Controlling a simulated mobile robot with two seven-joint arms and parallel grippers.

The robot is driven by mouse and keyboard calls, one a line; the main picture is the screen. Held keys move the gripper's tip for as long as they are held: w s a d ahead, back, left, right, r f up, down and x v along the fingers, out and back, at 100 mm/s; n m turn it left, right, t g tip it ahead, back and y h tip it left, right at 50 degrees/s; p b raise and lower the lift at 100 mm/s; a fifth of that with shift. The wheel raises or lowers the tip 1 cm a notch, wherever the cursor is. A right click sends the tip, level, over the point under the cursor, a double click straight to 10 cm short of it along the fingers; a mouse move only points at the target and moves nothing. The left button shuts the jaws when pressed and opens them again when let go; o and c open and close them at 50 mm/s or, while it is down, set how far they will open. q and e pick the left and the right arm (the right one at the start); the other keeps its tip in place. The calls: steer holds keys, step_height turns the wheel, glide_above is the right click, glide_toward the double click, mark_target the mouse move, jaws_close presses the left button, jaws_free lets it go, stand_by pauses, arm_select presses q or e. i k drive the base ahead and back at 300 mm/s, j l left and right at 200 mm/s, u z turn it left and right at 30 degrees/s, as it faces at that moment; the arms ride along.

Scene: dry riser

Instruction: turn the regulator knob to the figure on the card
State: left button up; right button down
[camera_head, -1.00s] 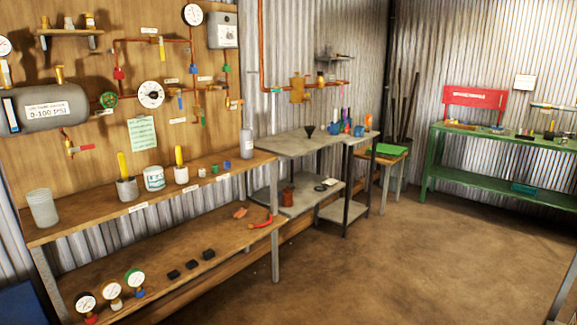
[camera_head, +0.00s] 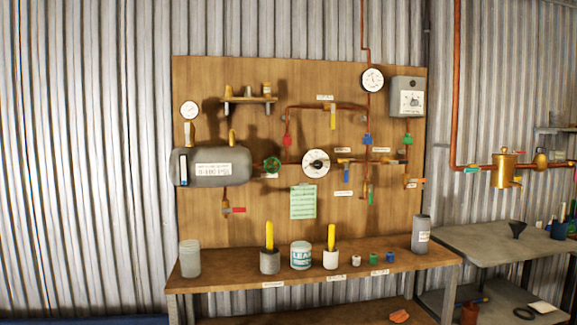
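The regulator knob (camera_head: 316,163) is a round white dial with a dark centre, mounted on the copper pipe in the middle of the wooden wall panel. Its marks are too small to read. A pale green card (camera_head: 303,202) hangs on the panel just below the knob. Its lines of writing are too small to read. A grey box with a white dial face (camera_head: 411,103) sits at the panel's upper right. Neither of my grippers shows in the view.
A wooden bench (camera_head: 330,276) runs below the panel, with a clear jar (camera_head: 190,258), a LEAK tub (camera_head: 300,255), a grey bottle (camera_head: 421,234) and several small items. A grey tank (camera_head: 213,167) is at left. A grey table (camera_head: 480,238) stands at right.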

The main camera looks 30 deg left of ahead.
mark_target(317, 164)
steer(key=i+l+u, duration=0.5)
steer(key=u, duration=0.15)
steer(key=i+l+u, duration=0.3)
steer(key=l, duration=0.15)
steer(key=l+u, duration=0.3)
steer(key=i+l, duration=0.05)
